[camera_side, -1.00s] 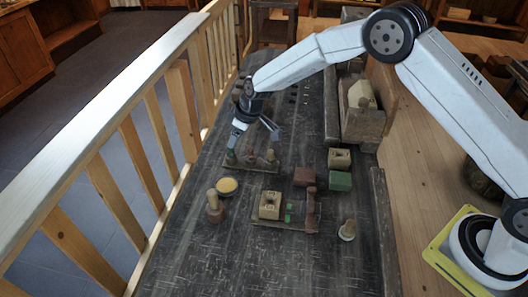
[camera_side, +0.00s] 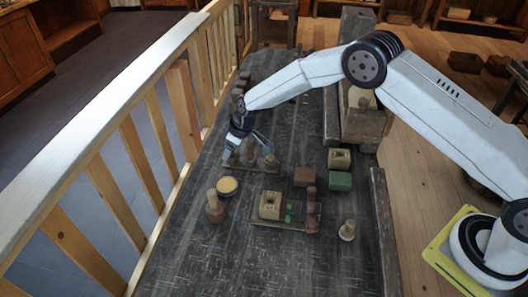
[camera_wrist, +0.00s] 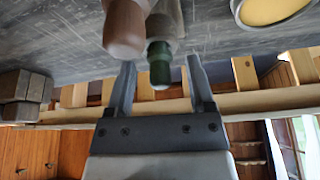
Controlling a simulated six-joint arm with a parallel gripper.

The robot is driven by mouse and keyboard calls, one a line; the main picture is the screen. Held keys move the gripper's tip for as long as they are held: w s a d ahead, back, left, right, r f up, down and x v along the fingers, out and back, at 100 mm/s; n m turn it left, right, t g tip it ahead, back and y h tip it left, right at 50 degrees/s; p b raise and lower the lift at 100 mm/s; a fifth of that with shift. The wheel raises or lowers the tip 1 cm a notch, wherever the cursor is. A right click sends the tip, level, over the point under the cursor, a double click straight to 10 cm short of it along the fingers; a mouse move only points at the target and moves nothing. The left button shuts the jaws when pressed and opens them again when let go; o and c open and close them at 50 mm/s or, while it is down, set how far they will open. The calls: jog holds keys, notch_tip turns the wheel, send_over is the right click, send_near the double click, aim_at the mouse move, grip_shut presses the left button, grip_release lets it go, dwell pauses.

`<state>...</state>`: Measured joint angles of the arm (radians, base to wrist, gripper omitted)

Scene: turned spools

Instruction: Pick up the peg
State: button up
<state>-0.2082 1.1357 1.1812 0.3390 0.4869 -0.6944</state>
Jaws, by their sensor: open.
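Several upright pegs stand on a thin board (camera_side: 262,171) at the far left of the table. My gripper (camera_side: 247,154) is over this board, jaws pointing down, fingers apart. In the wrist view, a green-ended peg (camera_wrist: 159,63) shows between the open fingertips of my gripper (camera_wrist: 159,72). A larger brown peg (camera_wrist: 124,28) stands just left of it. No peg is visibly gripped. The fingers partly hide the pegs in the side view, and I cannot tell which one the task means.
A round yellow-topped dish (camera_side: 227,186) and a brown spool-like piece (camera_side: 215,208) stand nearer. A tray (camera_side: 285,226) holds a holed block (camera_side: 270,205). A wooden railing (camera_side: 110,110) runs along the left. The table front is clear.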

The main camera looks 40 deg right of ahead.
jog(key=shift+w+f, duration=0.1)
jog(key=shift+f, duration=0.15)
dwell(0.3)
grip_shut()
